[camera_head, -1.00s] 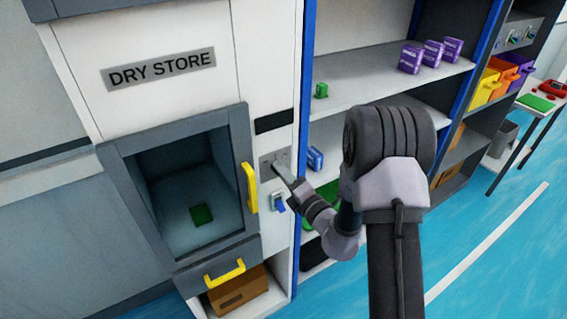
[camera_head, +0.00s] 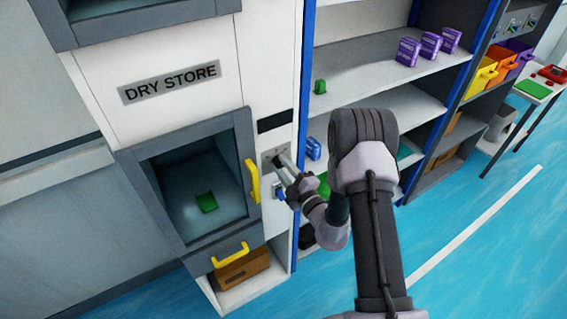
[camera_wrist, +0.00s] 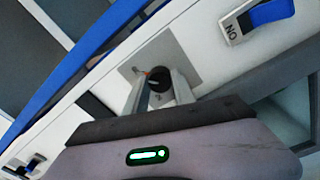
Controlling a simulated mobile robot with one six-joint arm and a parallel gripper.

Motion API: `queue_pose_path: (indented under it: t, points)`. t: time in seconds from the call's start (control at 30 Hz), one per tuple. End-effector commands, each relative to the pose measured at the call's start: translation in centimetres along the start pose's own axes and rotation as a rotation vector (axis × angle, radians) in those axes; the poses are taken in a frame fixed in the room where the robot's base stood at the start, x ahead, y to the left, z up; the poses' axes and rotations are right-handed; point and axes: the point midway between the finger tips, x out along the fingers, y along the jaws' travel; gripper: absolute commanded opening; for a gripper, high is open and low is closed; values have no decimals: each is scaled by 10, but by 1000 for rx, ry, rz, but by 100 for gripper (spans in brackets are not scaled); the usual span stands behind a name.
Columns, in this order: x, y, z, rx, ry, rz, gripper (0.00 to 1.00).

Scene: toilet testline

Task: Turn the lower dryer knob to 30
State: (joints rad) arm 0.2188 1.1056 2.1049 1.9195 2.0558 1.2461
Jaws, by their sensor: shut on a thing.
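The lower dryer knob (camera_wrist: 160,78) is a small black knob on a grey plate (camera_wrist: 184,62) in the wrist view. My gripper (camera_wrist: 159,92) is shut on it, one finger on each side. In the head view my gripper (camera_head: 282,163) reaches the grey plate (camera_head: 270,156) right of the lower dry store opening. The fingers and wrist hide the knob there. A small orange mark shows beside the knob in the wrist view. I cannot read any scale number.
A yellow door handle (camera_head: 253,181) stands just left of the plate. Open shelves (camera_head: 385,75) stand right, behind my arm.

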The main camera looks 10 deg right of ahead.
Motion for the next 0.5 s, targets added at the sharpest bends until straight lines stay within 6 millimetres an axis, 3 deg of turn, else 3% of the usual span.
queue_pose_path:
  t: [0.5]
  points:
    - [1, 1, 0, 50, 0, 4, 0]
